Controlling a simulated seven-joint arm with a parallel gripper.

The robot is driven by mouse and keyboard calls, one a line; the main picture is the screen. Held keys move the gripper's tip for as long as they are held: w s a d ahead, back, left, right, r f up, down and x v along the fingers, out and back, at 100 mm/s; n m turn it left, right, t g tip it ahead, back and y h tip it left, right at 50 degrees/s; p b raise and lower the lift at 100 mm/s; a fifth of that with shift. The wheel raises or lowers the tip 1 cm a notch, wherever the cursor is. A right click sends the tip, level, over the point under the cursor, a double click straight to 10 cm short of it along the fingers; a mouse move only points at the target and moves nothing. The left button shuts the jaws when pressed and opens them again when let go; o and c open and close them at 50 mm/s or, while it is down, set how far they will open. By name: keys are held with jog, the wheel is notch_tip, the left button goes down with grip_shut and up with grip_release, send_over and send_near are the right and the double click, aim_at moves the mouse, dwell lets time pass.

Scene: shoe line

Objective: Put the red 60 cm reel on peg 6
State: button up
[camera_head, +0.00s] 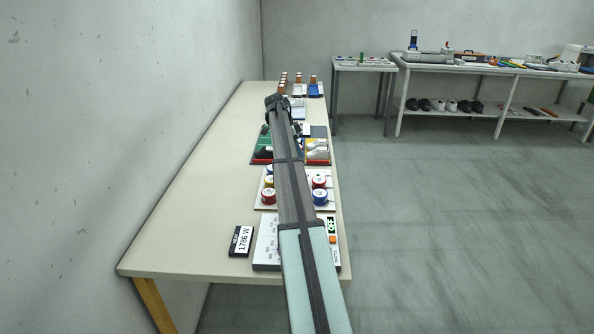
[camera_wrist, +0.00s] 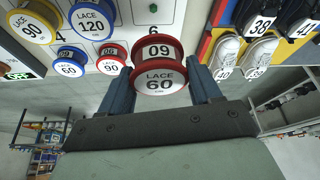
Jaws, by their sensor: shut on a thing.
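In the wrist view the red reel (camera_wrist: 160,76), marked LACE 60, is between the two blue fingers of my gripper (camera_wrist: 160,78), which is shut on it. The reel covers part of the white reel board (camera_wrist: 170,22) beyond it. A printed 6 shows on the board just above and left of the reel, with a small dark green spot, possibly a peg top, near the upper edge. I cannot tell how far the reel is from the board. In the head view my arm hides the gripper and the held reel.
A red LACE 90 reel (camera_wrist: 111,59), blue 60 reel (camera_wrist: 71,60), blue 120 reel (camera_wrist: 92,20) and yellow 90 reel (camera_wrist: 32,22) stand on the left. Numbered shoes (camera_wrist: 225,55) lie in a coloured tray on the right. The table's left side (camera_head: 190,180) is clear.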

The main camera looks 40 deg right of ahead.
jog(key=shift+f, duration=4.25)
jog(key=shift+f, duration=0.55)
jog(key=o, duration=1.1)
jog(key=shift+c, duration=0.2)
jog(key=shift+r, duration=0.1)
jog(key=shift+r, duration=0.2)
jog(key=v, duration=1.2)
jog(key=shift+r, duration=0.2)
